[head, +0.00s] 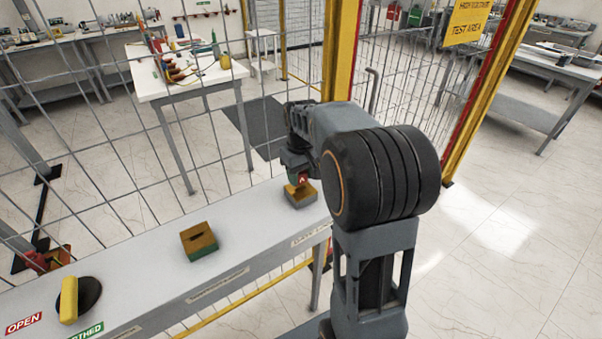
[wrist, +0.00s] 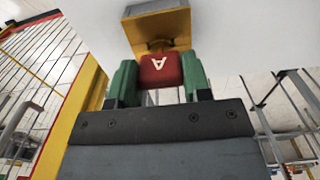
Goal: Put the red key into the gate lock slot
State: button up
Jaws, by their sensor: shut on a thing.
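The red key (wrist: 161,69) with a white letter on its head is between the two green fingers of my gripper (wrist: 160,82), which is shut on it. The key's brass lower end meets the brass top face of a grey lock block (wrist: 157,8). In the head view my gripper (head: 300,174) is right above this block (head: 301,198) at the right end of the ledge. Whether the shaft is in a slot there is hidden. A second block (head: 199,242) with a brass top and a dark, empty slot sits mid-ledge.
A yellow handle (head: 69,300) on a black disc stands at the ledge's left end, by OPEN (head: 24,324) and green labels. A wire mesh fence (head: 120,130) rises behind the ledge (head: 150,258). A yellow post (head: 341,50) stands behind my arm.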

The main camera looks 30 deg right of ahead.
jog(key=shift+f, duration=0.45)
jog(key=o, duration=1)
notch_tip(320, 180, up, 14)
dwell(0.4)
